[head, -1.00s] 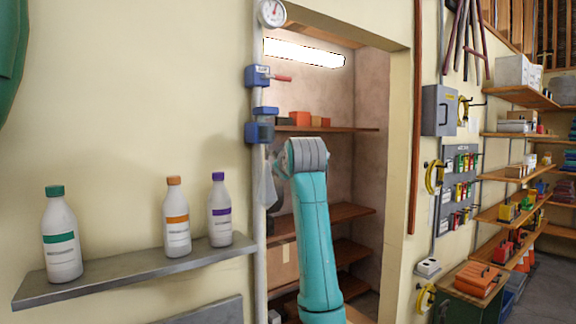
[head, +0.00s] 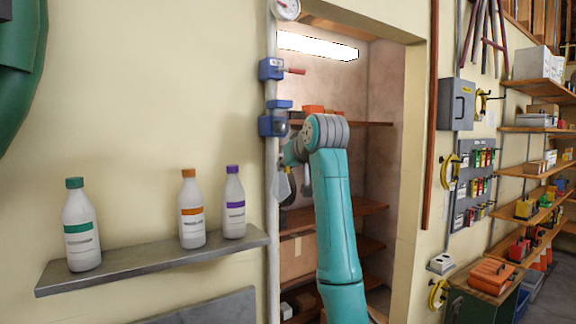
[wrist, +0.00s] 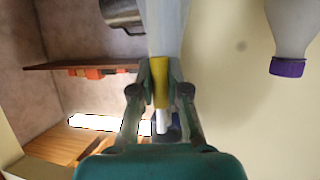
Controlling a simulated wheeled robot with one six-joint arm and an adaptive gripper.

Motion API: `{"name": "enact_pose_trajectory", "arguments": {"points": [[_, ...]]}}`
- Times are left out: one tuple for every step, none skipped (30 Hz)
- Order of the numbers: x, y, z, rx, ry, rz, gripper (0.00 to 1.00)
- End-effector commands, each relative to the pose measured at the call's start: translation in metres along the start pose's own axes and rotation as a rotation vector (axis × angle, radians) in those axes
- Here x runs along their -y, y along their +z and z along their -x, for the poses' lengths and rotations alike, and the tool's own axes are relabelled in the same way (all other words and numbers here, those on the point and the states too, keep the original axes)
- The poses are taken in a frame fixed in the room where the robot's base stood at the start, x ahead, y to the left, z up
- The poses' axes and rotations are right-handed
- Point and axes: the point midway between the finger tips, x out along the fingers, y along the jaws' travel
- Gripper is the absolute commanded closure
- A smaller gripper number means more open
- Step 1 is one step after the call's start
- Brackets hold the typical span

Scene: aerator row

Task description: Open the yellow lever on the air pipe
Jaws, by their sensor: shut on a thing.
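The yellow lever (wrist: 161,92) shows in the wrist view between the two fingertips of my gripper (wrist: 160,72). The fingers are closed on it from both sides. The lever looks in line with the pale air pipe (wrist: 166,25) behind it; its true angle is hard to tell. In the head view the air pipe (head: 272,225) runs upright beside the doorway. There my gripper (head: 288,160) is close to the pipe, below the lower blue fitting (head: 271,124), partly hidden by my wrist. I cannot make out the yellow lever in the head view.
A red-handled blue valve (head: 271,69) and a gauge (head: 286,8) sit higher on the pipe. Left of it, a grey wall shelf (head: 150,264) holds three bottles, the nearest with a purple cap (head: 233,169). Right is a recess with wooden shelves (head: 345,213).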

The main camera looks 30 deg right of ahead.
Motion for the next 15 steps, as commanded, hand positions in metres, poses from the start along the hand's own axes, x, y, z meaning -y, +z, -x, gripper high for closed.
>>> {"name": "enact_pose_trajectory", "arguments": {"points": [[0.0000, 0.0016, -0.0009, 0.005, -0.002, -0.005, 1.00], [0.0001, 0.0016, -0.0009, 0.006, -0.003, -0.007, 1.00], [0.0002, 0.0016, -0.0009, 0.006, -0.004, -0.010, 1.00], [0.0003, 0.0016, -0.0009, 0.007, -0.004, -0.011, 1.00], [0.0003, 0.0016, -0.0009, 0.007, -0.004, -0.012, 1.00], [0.0004, 0.0016, -0.0009, 0.007, -0.004, -0.012, 1.00], [0.0004, 0.0016, -0.0009, 0.007, -0.005, -0.012, 1.00], [0.0005, 0.0016, -0.0009, 0.007, -0.005, -0.012, 1.00], [0.0005, 0.0017, -0.0009, 0.007, -0.005, -0.012, 1.00], [0.0005, 0.0016, -0.0009, 0.007, -0.005, -0.012, 1.00], [0.0006, 0.0016, -0.0009, 0.007, -0.005, -0.012, 1.00], [0.0006, 0.0016, -0.0009, 0.007, -0.005, -0.012, 1.00], [0.0006, 0.0017, -0.0009, 0.007, -0.005, -0.012, 1.00], [0.0006, 0.0017, -0.0010, 0.007, -0.005, -0.012, 1.00], [0.0007, 0.0016, -0.0009, 0.007, -0.005, -0.012, 0.75]]}}
